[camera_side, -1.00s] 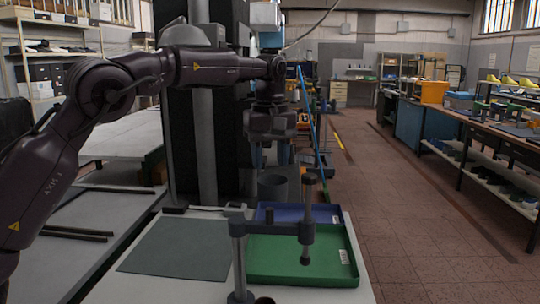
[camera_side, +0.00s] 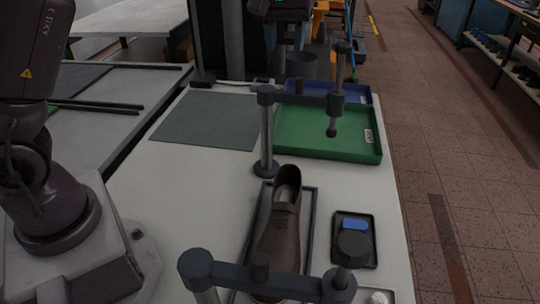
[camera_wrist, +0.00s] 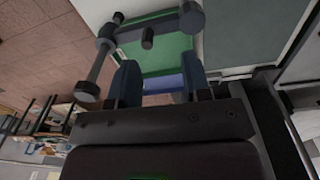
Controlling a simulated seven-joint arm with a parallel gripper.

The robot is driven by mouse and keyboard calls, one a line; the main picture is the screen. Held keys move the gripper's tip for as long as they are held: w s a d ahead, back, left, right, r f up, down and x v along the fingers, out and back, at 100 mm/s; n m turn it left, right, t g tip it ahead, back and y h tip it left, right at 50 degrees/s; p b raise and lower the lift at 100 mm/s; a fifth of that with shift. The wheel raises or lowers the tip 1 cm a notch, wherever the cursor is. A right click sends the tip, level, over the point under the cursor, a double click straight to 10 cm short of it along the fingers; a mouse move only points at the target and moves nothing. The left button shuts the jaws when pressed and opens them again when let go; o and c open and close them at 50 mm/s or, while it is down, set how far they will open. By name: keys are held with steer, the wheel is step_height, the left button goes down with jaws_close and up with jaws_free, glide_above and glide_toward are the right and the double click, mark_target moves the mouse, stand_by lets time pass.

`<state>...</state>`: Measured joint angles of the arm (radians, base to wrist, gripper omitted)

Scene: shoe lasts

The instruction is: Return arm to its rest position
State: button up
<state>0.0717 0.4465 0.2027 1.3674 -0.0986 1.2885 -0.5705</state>
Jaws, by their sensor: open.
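My gripper (camera_wrist: 160,78) shows in the wrist view with its two dark fingers apart and nothing seen between them. In the side view only its lower part shows at the top edge, over the back of the table, and most of my forearm is out of frame. A brown shoe (camera_side: 283,235) lies in a dark-rimmed tray (camera_side: 314,205) at the front of the white table (camera_side: 200,190), well away from my gripper.
A green tray (camera_side: 325,147) and a blue tray (camera_side: 355,95) sit at the back, with a dark post-and-arm stand (camera_side: 266,140) beside them. A grey mat (camera_side: 207,120) lies left. A blue block (camera_side: 354,224) sits in a small tray. Another bar stand (camera_side: 230,274) crosses the front.

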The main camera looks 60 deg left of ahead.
steer(key=s+d+m+t, duration=0.1)
steer(key=s+m, duration=0.3)
steer(key=s, duration=0.9)
steer(key=s+d+r+m+t, duration=0.1)
steer(key=s+m+t, duration=0.3)
steer(key=s, duration=0.9)
steer(key=shift+d+r, duration=0.3)
steer(key=shift+d, duration=0.25)
steer(key=shift+s, duration=0.1)
